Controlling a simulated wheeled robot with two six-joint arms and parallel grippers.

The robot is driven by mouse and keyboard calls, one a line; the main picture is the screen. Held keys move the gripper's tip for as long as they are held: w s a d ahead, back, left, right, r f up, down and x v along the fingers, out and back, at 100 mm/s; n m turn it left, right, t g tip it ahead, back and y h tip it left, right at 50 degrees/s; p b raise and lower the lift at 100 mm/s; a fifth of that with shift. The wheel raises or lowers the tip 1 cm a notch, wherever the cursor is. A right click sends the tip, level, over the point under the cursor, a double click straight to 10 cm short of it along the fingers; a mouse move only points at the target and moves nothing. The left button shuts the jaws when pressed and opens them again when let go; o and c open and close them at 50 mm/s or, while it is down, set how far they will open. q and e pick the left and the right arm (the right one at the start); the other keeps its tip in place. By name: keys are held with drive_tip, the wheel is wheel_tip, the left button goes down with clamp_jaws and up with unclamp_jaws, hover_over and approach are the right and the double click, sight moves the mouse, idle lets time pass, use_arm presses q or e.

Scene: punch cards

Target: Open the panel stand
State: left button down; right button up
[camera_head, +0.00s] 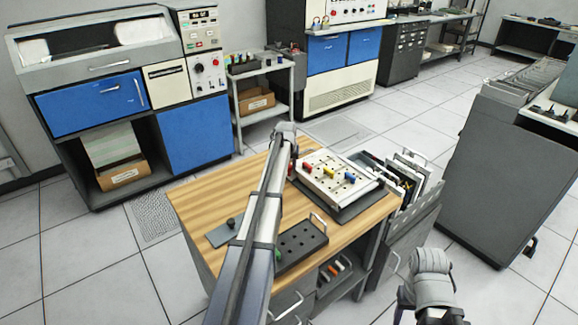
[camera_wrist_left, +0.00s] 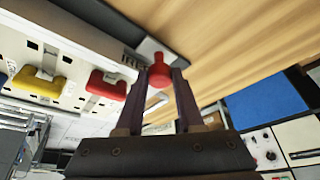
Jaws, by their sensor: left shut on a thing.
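The panel stand (camera_head: 344,207) lies on the wooden-topped bench, with a pale, hole-dotted panel (camera_head: 322,187) carrying red, yellow and blue handles. In the left wrist view, the panel (camera_wrist_left: 62,40) fills the upper left. My left gripper (camera_wrist_left: 160,76) is shut on a red knob (camera_wrist_left: 160,71) beside the panel's edge. In the head view, my left arm reaches across the bench to the stand's left side, and hides most of the hand and knob. Part of my right arm shows at the lower right; its fingers are not clear enough to judge.
A dark block with holes (camera_head: 301,246) and a grey plate with a knob (camera_head: 226,232) lie on the bench (camera_head: 205,196) near its front. A rack of upright panels (camera_head: 411,178) stands at the bench's right. Blue-fronted cabinets line the back; floor is free at left.

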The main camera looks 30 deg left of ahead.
use_arm(q)
drive_tip(key=shift+d+r+p, duration=0.15)
drive_tip(key=shift+r+p, duration=0.3)
drive_tip(key=shift+r, duration=0.25)
drive_tip(key=s+d+r+m+t+y+p, duration=0.1)
drive_tip(key=s+d+r+t+y+p, duration=0.2)
drive_tip(key=r, duration=0.4)
drive_tip(key=s+d+r+y+p, duration=0.1)
drive_tip(key=d+r+y+p, duration=0.3)
drive_tip(key=r, duration=0.3)
drive_tip(key=s+d+r+t+y+b, duration=0.1)
drive_tip(key=s+d+r+y+b, duration=0.1)
drive_tip(key=d, duration=0.5)
drive_tip(key=s+d+r+m+t+y+b, duration=0.1)
drive_tip(key=s+d+r+t+y+b, duration=0.1)
drive_tip(key=d+b, duration=0.3)
drive_tip(key=s+d+r+m+t+y+b, duration=0.1)
drive_tip(key=s+d+r+t+y+b, duration=0.1)
drive_tip(key=d, duration=0.7)
drive_tip(key=shift+s+y+b, duration=0.4)
drive_tip(key=shift+s+b, duration=0.3)
drive_tip(key=shift+s, duration=0.2)
drive_tip(key=c, duration=0.5)
unclamp_jaws()
drive_tip(key=shift+d+r, duration=0.1)
